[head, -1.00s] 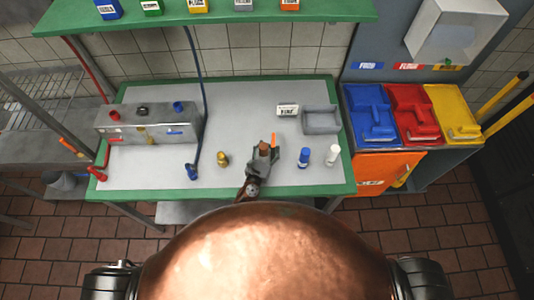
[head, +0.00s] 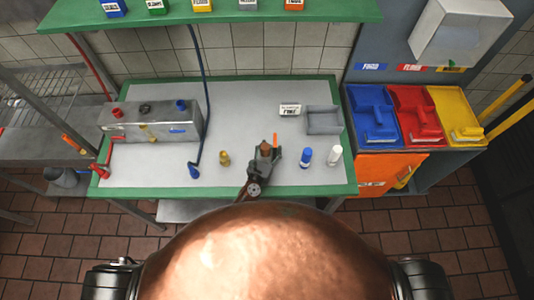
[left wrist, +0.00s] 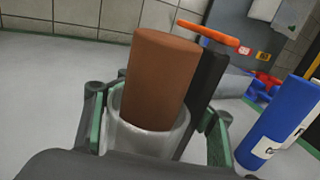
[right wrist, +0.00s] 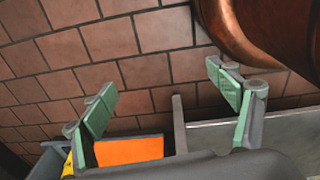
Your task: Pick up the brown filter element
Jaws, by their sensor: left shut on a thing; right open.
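The brown filter element (head: 265,147) stands upright in my left gripper (head: 264,158), near the front middle of the table. In the left wrist view the brown cylinder (left wrist: 160,75) rises from a pale grey cup-like lower part (left wrist: 150,138). The left gripper's green-padded fingers (left wrist: 155,125) flank that lower part, and the gripper is shut on it. A dark upright bar with an orange top (left wrist: 208,36) stands close beside the cylinder. Its underside is hidden, so I cannot tell whether it touches the table. My right gripper (right wrist: 165,100) is open and empty over the tiled floor.
A blue bottle (head: 306,157) and a white bottle (head: 335,156) stand right of the left gripper. A brass piece (head: 224,158) stands to its left. A grey tray (head: 322,121) and a white label block (head: 290,109) lie behind. A metal box (head: 150,122) occupies the table's left side.

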